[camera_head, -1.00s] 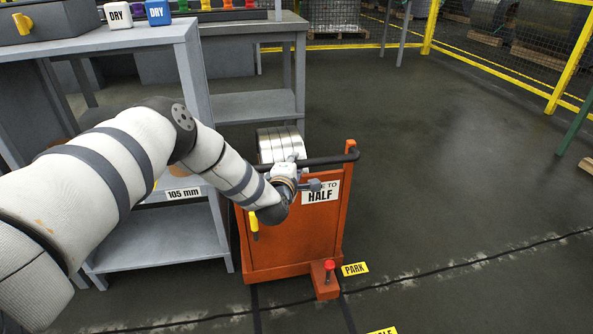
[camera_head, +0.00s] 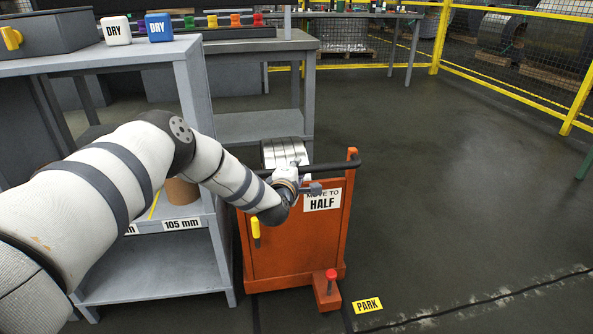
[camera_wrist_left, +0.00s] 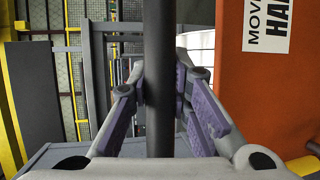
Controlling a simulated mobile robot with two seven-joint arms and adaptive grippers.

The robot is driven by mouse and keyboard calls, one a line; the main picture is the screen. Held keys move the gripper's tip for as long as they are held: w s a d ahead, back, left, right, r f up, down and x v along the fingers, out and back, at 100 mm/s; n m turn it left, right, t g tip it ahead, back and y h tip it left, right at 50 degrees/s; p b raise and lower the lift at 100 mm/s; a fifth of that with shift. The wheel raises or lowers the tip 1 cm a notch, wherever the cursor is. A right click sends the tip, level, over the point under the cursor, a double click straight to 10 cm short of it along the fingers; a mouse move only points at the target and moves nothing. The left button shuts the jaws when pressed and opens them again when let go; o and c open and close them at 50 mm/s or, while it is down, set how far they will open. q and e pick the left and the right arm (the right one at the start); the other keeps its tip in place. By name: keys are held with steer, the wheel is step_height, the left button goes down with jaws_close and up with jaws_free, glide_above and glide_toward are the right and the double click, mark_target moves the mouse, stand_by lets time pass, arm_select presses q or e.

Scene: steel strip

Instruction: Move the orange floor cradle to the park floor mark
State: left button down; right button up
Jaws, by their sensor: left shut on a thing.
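The orange floor cradle (camera_head: 290,232) stands upright on the floor in the middle of the head view, with a dark handle bar across its top. The yellow PARK floor mark (camera_head: 367,305) lies just in front and to the right of the cradle's red-knobbed foot (camera_head: 331,290). My right gripper is out of view.
A grey shelf unit (camera_head: 160,262) stands close to the cradle's left side, with a grey bench (camera_head: 262,125) behind. Open floor lies to the right, up to a yellow fence (camera_head: 505,85).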

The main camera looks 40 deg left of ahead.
arm_select(q)
steer(key=c, duration=1.4)
jaws_free()
steer(key=shift+s+a+r, duration=0.1)
steer(key=shift+a+r, duration=0.1)
steer(key=shift+r, duration=0.05)
steer(key=shift+c, duration=0.2)
steer(key=shift+d+f, duration=0.1)
steer(key=shift+d, duration=0.05)
steer(key=shift+s+d, duration=0.15)
steer(key=shift+s, duration=0.2)
steer(key=v, duration=1.1)
steer(key=shift+s, duration=0.1)
